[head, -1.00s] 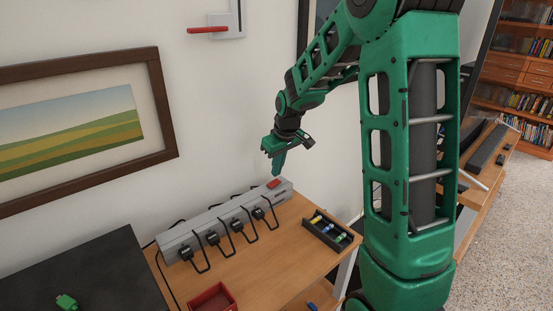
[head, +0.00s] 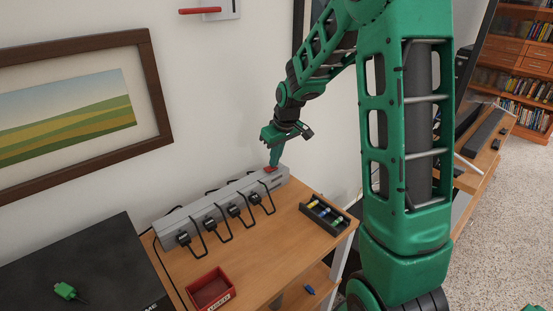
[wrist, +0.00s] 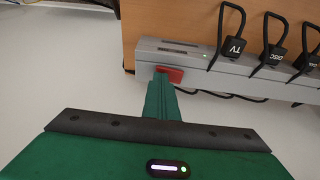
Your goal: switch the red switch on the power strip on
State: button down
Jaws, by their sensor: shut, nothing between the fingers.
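The grey power strip (head: 228,196) lies along the back of the wooden table against the wall, with several black plugs in it. Its red switch (head: 270,169) is at the strip's right end. My gripper (head: 273,163) is shut and empty, pointing down with its fingertips at the switch. In the wrist view the fingertips (wrist: 160,80) overlap the near part of the red switch (wrist: 173,74). I cannot tell whether they touch it or which way it is tilted. The strip (wrist: 185,57) shows a small green light there, and plugs labelled TV and DISC.
On the table (head: 270,240) are a red bin (head: 211,291) in front and a black tray (head: 325,214) of small coloured items at the right. Black cables loop in front of the strip. A framed picture (head: 158,95) and a red-handled wall box (head: 222,10) are above.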

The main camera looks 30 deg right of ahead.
jog(key=shift+a, duration=0.15)
jog(key=shift+s+a+r, duration=0.15)
jog(key=shift+a, duration=0.5)
jog(key=shift+r, duration=0.1)
jog(key=shift+r, duration=0.35)
jog(key=w+d+v, duration=0.1)
jog(key=v, duration=1.1)
jog(key=shift+r, duration=0.55)
